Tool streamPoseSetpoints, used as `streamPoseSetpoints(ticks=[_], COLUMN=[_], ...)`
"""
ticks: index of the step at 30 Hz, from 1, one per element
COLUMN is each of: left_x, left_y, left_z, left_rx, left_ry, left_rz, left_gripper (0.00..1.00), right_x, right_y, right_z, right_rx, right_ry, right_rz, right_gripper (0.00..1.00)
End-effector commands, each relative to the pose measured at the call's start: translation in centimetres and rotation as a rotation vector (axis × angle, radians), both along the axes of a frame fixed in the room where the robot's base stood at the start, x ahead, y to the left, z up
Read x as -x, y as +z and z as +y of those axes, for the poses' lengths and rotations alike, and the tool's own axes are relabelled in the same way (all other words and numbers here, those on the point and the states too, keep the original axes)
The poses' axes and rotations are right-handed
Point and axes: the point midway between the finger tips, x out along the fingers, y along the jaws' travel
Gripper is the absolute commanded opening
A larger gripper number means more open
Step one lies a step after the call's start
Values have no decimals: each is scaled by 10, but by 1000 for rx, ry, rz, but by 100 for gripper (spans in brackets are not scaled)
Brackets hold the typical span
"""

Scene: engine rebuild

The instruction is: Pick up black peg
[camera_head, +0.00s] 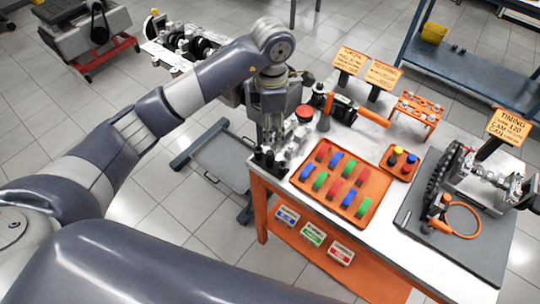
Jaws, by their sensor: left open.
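Several small dark upright pieces stand at the near left corner of the bench, and one of them looks like a black peg (269,159). They are small, so I cannot tell exactly which is the peg. My left gripper (266,141) points down from above, open, with its fingertips close over these dark pieces. Whether it touches any of them is hidden. Silver pieces (291,151) stand just to the right. My right gripper is not in view.
An orange tray (377,187) with red, blue and green blocks lies to the right. A small orange tray (390,169) holds coloured pegs. A grey mat (448,240) carries engine parts. Signs and an orange rack (417,112) stand at the back.

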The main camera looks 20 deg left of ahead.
Motion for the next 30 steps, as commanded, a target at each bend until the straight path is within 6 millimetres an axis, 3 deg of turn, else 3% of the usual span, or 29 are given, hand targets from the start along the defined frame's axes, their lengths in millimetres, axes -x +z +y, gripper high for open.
streamPoseSetpoints(ticks=[6, 13, 21, 30], left_x=[2, 3, 5, 4], left_y=[-32, -48, -84, -92], left_z=[-1, 0, 1, 2], left_rx=[4, 6, 7, 6], left_ry=[-1, -1, -1, -2], left_rz=[5, 5, 3, 1], left_gripper=[43, 43, 43, 43], right_x=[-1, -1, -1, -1], right_y=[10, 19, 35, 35], right_z=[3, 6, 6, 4], right_rx=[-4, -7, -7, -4], right_ry=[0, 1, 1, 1], right_rz=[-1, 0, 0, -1], right_gripper=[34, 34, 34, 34])
